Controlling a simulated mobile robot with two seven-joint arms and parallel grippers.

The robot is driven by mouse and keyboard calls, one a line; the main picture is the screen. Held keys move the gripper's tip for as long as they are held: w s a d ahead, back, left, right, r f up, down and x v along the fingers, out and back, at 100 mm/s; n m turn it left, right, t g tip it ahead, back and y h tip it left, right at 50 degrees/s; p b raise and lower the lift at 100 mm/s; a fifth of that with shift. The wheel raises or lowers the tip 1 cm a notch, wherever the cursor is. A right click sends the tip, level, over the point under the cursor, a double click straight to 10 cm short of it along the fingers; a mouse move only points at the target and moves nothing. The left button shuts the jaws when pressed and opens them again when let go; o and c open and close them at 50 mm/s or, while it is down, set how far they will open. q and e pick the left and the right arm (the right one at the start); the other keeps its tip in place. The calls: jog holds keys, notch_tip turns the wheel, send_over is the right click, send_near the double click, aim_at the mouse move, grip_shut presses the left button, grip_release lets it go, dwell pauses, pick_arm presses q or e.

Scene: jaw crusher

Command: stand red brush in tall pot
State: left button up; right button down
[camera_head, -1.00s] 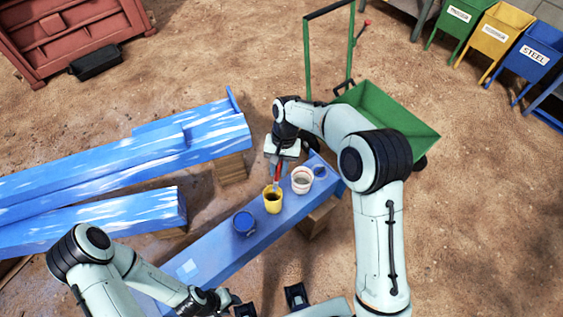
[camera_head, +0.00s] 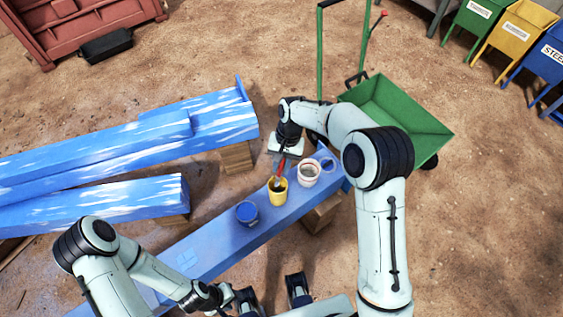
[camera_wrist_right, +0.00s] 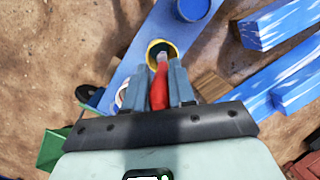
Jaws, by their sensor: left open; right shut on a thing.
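The red brush (camera_head: 280,172) is in my right gripper (camera_head: 283,157), which is shut on its handle. The brush points down, slightly tilted, and its lower end is at the mouth of the yellow pot (camera_head: 278,195). In the right wrist view the red handle (camera_wrist_right: 160,90) sits between the fingers (camera_wrist_right: 163,76), and its pale end overlaps the opening of the yellow pot (camera_wrist_right: 152,45). How deep it reaches I cannot tell. The pot stands upright on a blue beam (camera_head: 222,238). My left gripper (camera_head: 238,298) is open, low at the picture's bottom edge and away from the pots.
A blue pot (camera_head: 247,215) stands left of the yellow pot, and a whitish pot (camera_head: 308,176) close on its right. A blue ring-shaped item (camera_head: 327,163) lies beyond. Blue-and-white beams (camera_head: 100,155) lie left; a green cart (camera_head: 400,118) stands behind right.

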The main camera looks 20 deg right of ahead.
aim_at(281, 173)
notch_tip(281, 173, down, 6)
jog(key=shift+r+b, duration=0.15)
jog(key=shift+b, duration=1.05)
notch_tip(281, 173, down, 2)
jog(key=shift+f+b, duration=0.1)
jog(key=shift+b, duration=0.45)
jog(key=shift+f+b, duration=0.45)
jog(key=shift+f, duration=0.4)
jog(key=c, duration=0.9)
grip_release()
jog(key=shift+o, duration=0.2)
